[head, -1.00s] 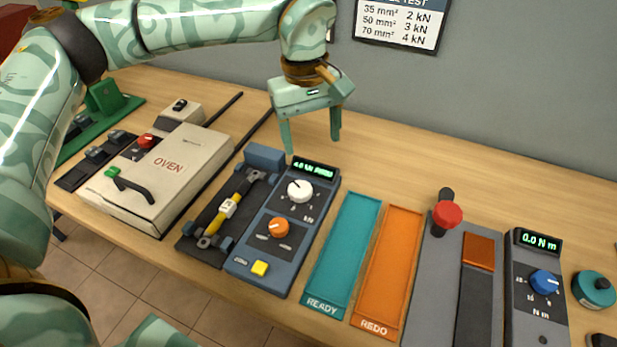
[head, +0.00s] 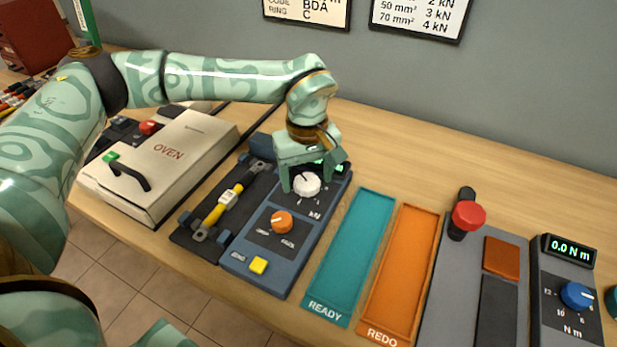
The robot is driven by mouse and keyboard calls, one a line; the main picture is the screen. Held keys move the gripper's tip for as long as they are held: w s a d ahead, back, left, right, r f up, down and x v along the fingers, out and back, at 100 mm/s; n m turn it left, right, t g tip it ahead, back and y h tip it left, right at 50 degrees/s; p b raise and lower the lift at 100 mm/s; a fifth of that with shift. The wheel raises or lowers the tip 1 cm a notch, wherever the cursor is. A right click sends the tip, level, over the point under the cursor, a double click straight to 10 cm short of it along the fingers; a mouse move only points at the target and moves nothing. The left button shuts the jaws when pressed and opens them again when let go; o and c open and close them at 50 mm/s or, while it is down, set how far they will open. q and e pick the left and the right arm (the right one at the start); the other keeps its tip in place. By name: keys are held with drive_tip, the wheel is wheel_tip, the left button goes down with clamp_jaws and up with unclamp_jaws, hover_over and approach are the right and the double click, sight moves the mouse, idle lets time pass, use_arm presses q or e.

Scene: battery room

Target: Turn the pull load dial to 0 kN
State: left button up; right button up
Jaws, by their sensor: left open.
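The pull load dial is the white knob (head: 306,184) at the top of the blue pull tester (head: 262,246), with kN printed below it. My left gripper (head: 307,188) is open, pointing down, with one finger on each side of the white knob. I cannot tell whether the fingers touch it. The gripper hides most of the tester's green display and part of the dial's scale. An orange knob (head: 281,222) and a yellow button (head: 258,265) sit lower on the same panel. My right gripper is not in view.
A yellow-sleeved cable piece (head: 216,214) lies in the tester's fixture on the left. The white oven (head: 165,165) stands further left. The teal READY tray (head: 350,255) and orange REDO tray (head: 398,270) lie to the right, then a grey press with a red knob (head: 468,215).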

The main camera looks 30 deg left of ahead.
use_arm(q)
drive_tip(key=shift+f, duration=0.15)
drive_tip(key=c, duration=1)
